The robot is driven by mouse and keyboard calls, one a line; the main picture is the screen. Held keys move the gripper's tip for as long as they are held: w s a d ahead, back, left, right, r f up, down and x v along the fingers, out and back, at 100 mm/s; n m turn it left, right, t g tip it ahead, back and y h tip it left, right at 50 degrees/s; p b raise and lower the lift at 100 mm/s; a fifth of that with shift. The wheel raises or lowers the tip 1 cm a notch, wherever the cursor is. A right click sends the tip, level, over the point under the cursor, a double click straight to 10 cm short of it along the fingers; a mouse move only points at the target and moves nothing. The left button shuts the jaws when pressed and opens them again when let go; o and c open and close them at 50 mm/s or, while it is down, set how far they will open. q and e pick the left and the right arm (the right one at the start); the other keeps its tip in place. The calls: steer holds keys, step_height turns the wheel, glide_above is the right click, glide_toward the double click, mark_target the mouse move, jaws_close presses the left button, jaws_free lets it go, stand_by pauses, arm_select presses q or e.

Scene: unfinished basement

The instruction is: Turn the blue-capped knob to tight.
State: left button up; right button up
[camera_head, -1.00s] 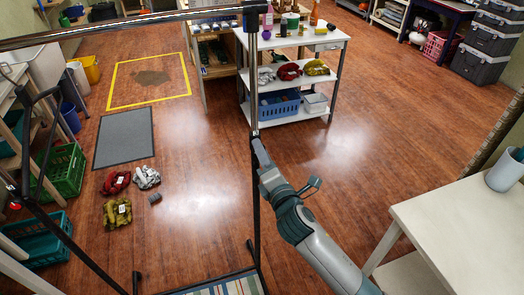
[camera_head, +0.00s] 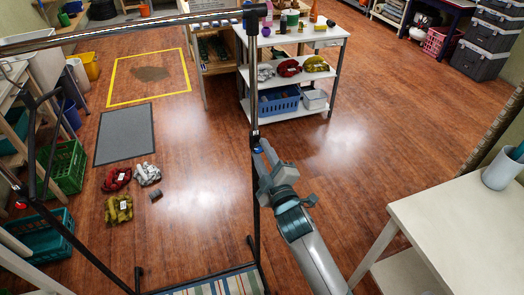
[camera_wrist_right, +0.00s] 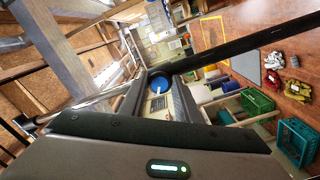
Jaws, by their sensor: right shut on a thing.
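The blue-capped knob (camera_head: 257,149) sits on the dark upright post (camera_head: 255,100) of a metal rack. My right gripper (camera_head: 262,149) is at the knob, with its fingers around it. In the right wrist view the round blue cap (camera_wrist_right: 160,84) shows between the fingertips, and the gripper is shut on it. The fingers hide the knob's sides, and I cannot tell how tight it is. My left gripper is in neither view.
The rack's top bar (camera_head: 120,32) crosses the upper left. A red-capped knob (camera_head: 21,205) is on its left side. A white table (camera_head: 450,215) stands at the lower right. A white shelf cart (camera_head: 300,55) is behind the post. The wooden floor to the right is clear.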

steer(key=m+p, duration=0.1)
steer(key=m, duration=0.5)
steer(key=shift+f+p, duration=0.1)
steer(key=shift+p, duration=0.3)
steer(key=m+p, duration=0.1)
steer(key=m, duration=0.5)
steer(key=shift+a+f+p, duration=0.1)
steer(key=shift+a+p, duration=0.05)
steer(key=shift+p, duration=0.15)
steer(key=o, duration=1)
steer(key=shift+s, duration=0.1)
steer(key=shift+b+v, duration=2.35)
steer(key=shift+v, duration=6.35)
